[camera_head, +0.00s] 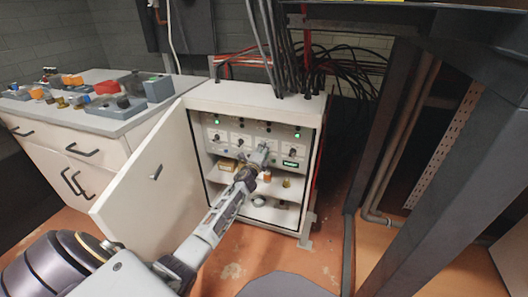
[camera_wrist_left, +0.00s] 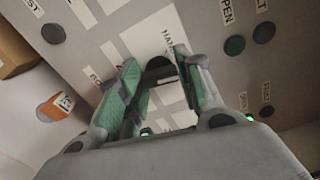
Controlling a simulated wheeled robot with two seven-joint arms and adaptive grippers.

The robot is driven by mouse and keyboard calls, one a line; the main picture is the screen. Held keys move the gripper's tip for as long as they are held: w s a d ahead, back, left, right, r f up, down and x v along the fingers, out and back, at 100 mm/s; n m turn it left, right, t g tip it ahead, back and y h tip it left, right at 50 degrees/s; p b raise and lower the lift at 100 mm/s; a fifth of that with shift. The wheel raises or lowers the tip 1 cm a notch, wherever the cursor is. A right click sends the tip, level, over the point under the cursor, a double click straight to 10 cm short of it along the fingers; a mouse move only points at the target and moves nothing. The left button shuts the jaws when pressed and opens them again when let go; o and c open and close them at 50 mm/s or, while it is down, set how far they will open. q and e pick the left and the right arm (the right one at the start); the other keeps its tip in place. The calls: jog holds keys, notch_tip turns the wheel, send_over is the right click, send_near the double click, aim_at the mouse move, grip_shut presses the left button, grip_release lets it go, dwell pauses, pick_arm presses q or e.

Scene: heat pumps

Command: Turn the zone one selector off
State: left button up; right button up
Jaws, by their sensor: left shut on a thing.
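The grey control panel (camera_head: 225,127) is inside the open white cabinet and carries a row of dark selector knobs with white label plates. My left gripper (camera_head: 262,155) reaches in to the panel, right of the middle of the row. In the left wrist view my left gripper (camera_wrist_left: 157,66) is shut on a dark selector knob (camera_wrist_left: 158,76), one finger on each side. My right gripper is not in view.
The cabinet door (camera_head: 150,180) stands open, left of my arm. A shelf (camera_head: 225,177) below the panel holds a small box and an orange item (camera_head: 267,176). Black cables (camera_head: 285,50) hang above the cabinet. A dark steel post (camera_head: 445,170) stands at the right.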

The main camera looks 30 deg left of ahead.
pick_arm(q)
jog(key=shift+n, duration=1.1)
jog(key=shift+f, duration=0.1)
jog(key=o, duration=1)
jog(key=shift+s, duration=0.15)
jog(key=shift+v, duration=5.85)
